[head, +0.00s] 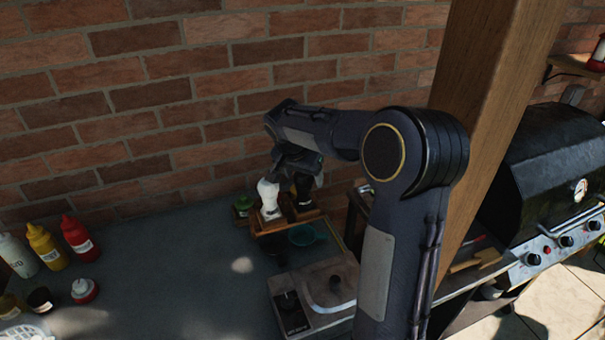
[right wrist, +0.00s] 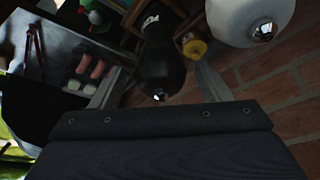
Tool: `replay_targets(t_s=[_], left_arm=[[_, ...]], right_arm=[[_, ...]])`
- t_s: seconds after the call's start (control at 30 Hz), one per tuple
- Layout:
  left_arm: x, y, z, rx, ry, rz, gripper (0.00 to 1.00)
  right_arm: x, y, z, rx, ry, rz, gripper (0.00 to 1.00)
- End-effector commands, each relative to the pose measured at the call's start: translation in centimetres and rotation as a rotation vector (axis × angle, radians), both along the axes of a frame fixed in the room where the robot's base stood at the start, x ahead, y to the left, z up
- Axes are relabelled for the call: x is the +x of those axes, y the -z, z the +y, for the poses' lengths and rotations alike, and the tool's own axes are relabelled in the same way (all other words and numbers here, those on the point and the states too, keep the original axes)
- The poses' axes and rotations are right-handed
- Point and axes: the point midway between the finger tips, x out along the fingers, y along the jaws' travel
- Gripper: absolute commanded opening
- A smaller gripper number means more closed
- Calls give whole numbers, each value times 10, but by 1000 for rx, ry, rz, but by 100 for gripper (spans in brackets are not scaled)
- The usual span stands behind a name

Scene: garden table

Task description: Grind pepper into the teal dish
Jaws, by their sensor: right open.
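A black mill (head: 303,191) and a white mill (head: 268,198) stand upright in a wooden tray (head: 268,228) near the brick wall. The teal dish (head: 307,235) is just in front of the tray. My right gripper (head: 301,172) is above the black mill. In the right wrist view, the black mill (right wrist: 160,55) lies between the spread fingers of my right gripper (right wrist: 157,80), which is open. Gaps show beside the mill. The white mill (right wrist: 250,18) is outside the fingers. My left gripper is not in view.
A grey appliance with a knob (head: 290,300) is in front of the dish. Red (head: 80,238) and yellow (head: 46,245) bottles stand far left. A wooden post (head: 485,110) and a grill (head: 545,150) are right. The middle-left tabletop is clear.

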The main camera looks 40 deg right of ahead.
Motion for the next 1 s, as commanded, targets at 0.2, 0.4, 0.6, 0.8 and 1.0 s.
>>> replay_targets(t_s=[0.2, 0.4, 0.6, 0.8, 1.0], left_arm=[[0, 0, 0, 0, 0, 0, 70], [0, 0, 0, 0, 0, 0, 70], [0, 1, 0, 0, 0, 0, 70], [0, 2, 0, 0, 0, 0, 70], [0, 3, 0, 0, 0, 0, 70]], right_arm=[[0, 0, 0, 0, 0, 0, 55], [0, 0, 0, 0, 0, 0, 28], [0, 0, 0, 1, 8, -1, 26], [1, 0, 1, 0, 35, 0, 26], [1, 0, 1, 0, 57, -1, 26]])
